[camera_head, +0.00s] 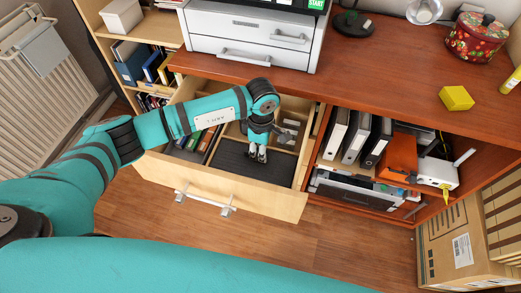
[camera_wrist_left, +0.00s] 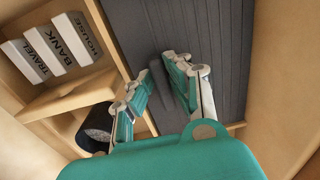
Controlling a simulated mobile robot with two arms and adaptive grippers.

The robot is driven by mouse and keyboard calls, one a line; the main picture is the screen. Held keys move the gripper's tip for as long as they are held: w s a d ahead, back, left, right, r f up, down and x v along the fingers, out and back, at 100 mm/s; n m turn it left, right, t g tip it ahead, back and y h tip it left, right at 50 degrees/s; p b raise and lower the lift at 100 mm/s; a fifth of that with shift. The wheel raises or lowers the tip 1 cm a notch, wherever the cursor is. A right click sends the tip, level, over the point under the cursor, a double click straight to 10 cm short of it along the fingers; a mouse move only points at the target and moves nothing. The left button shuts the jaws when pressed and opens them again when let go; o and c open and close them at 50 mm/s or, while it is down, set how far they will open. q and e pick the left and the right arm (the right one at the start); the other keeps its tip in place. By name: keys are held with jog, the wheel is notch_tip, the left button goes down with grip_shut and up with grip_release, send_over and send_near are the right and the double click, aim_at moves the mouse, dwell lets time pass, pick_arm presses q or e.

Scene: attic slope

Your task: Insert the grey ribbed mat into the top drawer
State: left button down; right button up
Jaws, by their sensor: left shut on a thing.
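The grey ribbed mat (camera_head: 279,169) lies in the front right compartment of the open top drawer (camera_head: 265,198). It appears flat on the drawer floor, and its ribs show clearly in the left wrist view (camera_wrist_left: 217,40). My left gripper (camera_head: 257,157) reaches down into the drawer over the mat. In the left wrist view its two fingers (camera_wrist_left: 158,80) are closed on a dark raised grip strip on the mat. Part of the mat is hidden behind the gripper. My right gripper is in neither view.
Wooden dividers split the drawer. Books (camera_head: 206,140) stand in its left compartment, and small labelled boxes (camera_wrist_left: 50,47) lie in another. A dark round object (camera_wrist_left: 97,122) sits near the gripper. The desk top (camera_head: 395,60) overhangs the back; binders (camera_head: 355,137) fill the shelf at right.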

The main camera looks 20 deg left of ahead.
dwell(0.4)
pick_arm(q)
jog(key=c, duration=1.2)
grip_release()
jog(key=shift+r, duration=0.1)
jog(key=r, duration=1.1)
jog(key=shift+w+r, duration=0.2)
jog(key=shift+r, duration=0.2)
